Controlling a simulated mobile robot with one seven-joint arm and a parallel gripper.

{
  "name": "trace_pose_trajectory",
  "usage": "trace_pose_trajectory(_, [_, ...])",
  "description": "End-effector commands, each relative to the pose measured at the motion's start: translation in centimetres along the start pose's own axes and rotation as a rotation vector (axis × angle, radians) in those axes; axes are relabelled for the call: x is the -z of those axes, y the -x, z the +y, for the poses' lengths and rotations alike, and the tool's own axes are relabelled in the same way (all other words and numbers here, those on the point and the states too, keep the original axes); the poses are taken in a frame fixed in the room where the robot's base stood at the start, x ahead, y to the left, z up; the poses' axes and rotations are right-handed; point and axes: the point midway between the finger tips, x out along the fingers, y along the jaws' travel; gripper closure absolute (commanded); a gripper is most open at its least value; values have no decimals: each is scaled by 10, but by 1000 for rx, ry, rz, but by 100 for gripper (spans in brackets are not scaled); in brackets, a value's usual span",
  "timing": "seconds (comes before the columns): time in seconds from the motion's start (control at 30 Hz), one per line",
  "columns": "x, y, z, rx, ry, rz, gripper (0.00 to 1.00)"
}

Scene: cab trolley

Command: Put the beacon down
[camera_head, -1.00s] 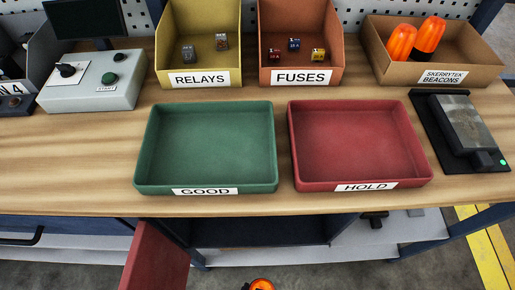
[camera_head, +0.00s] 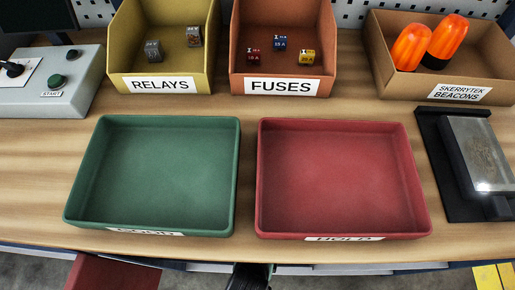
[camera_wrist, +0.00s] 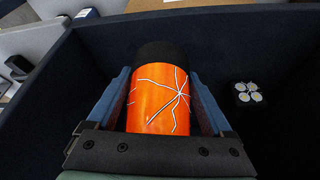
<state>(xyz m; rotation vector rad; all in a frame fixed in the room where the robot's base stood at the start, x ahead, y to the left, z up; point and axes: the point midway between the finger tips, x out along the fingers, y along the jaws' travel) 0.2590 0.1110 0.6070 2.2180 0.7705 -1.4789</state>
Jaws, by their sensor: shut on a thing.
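In the wrist view my gripper (camera_wrist: 157,82) is shut on an orange beacon (camera_wrist: 158,108), with one finger on each side of it. The beacon has white crack-like lines over its orange lens and a black base pointing away from my gripper. Beacon and fingers are over or inside a dark bin (camera_wrist: 255,45); I cannot tell whether the base touches the floor of it. In the head view the held beacon does not show clearly; only a dark shape shows at the bottom edge. Two other orange beacons (camera_head: 410,48) (camera_head: 447,38) stand in the cardboard SKERRYTEK BEACONS box (camera_head: 400,87).
A small dark block with several pale round ends (camera_wrist: 247,93) lies in the dark bin. On the bench are an empty green GOOD tray (camera_head: 160,175), an empty red HOLD tray (camera_head: 340,175), a RELAYS bin (camera_head: 125,68), a FUSES bin (camera_head: 245,80) and a black-based device (camera_head: 437,150).

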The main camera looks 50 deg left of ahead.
Motion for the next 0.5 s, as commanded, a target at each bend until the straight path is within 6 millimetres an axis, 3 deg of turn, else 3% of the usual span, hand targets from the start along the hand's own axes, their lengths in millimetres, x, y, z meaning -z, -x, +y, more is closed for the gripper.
trace_pose_trajectory(0.1, [31, -13, -6, 0, 2, 7, 96])
trace_pose_trajectory(0.5, [111, -46, -24, 1, 3, 4, 96])
